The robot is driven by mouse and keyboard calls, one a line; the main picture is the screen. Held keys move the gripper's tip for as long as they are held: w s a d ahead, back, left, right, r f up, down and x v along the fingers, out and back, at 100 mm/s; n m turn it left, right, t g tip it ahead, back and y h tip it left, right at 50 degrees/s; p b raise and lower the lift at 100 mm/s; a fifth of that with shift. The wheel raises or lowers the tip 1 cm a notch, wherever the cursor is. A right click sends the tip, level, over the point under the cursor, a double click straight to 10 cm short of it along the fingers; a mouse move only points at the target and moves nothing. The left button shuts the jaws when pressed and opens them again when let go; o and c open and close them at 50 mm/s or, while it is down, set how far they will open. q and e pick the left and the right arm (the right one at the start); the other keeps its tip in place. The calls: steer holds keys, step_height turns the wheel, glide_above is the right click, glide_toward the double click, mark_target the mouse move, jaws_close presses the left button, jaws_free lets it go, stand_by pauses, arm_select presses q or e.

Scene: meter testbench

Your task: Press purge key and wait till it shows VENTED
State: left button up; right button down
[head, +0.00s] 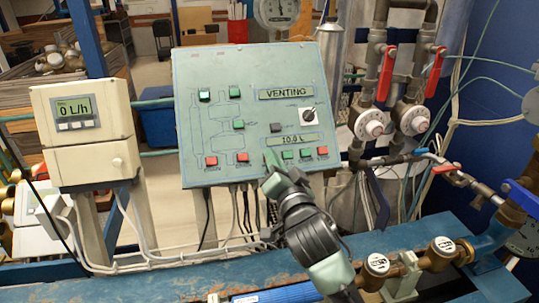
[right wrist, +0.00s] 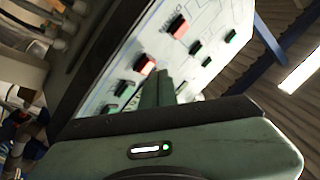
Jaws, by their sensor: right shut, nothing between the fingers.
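The grey-green control panel (head: 222,115) stands upright in the middle of the head view. Its upper display (head: 286,93) reads VENTING and its lower display (head: 299,140) reads 10.0 L. A row of green and red keys (head: 305,153) runs along the lower right. I cannot read which key is purge. My right gripper (head: 271,160) is shut and empty, its tips at the left end of this row, hiding what lies behind them. In the right wrist view the closed fingers (right wrist: 160,88) point at the panel face near a red key (right wrist: 145,64); contact is unclear. My left gripper is not in view.
A white flow meter (head: 85,135) reading 0 L/h stands left of the panel. Pipes with red-handled valves (head: 387,72) stand at the right. Brass fittings (head: 440,254) sit on the blue bench (head: 130,284) in front. A round gauge (head: 277,10) is above the panel.

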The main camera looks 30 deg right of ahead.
steer(key=shift+s+r, duration=0.2)
steer(key=shift+s, duration=0.05)
steer(key=shift+s+a+r+p, duration=0.25)
steer(key=shift+s+r+p, duration=0.55)
steer(key=shift+s+r, duration=0.1)
steer(key=shift+s+a+r+p, duration=0.25)
steer(key=shift+s+r+p, duration=0.5)
steer(key=shift+s, duration=0.15)
steer(key=shift+s+a+r+p, duration=0.15)
steer(key=shift+s+r+p, duration=0.3)
steer(key=shift+s+r, duration=0.05)
steer(key=shift+w, duration=0.1)
steer(key=shift+f, duration=0.15)
stand_by(1.6)
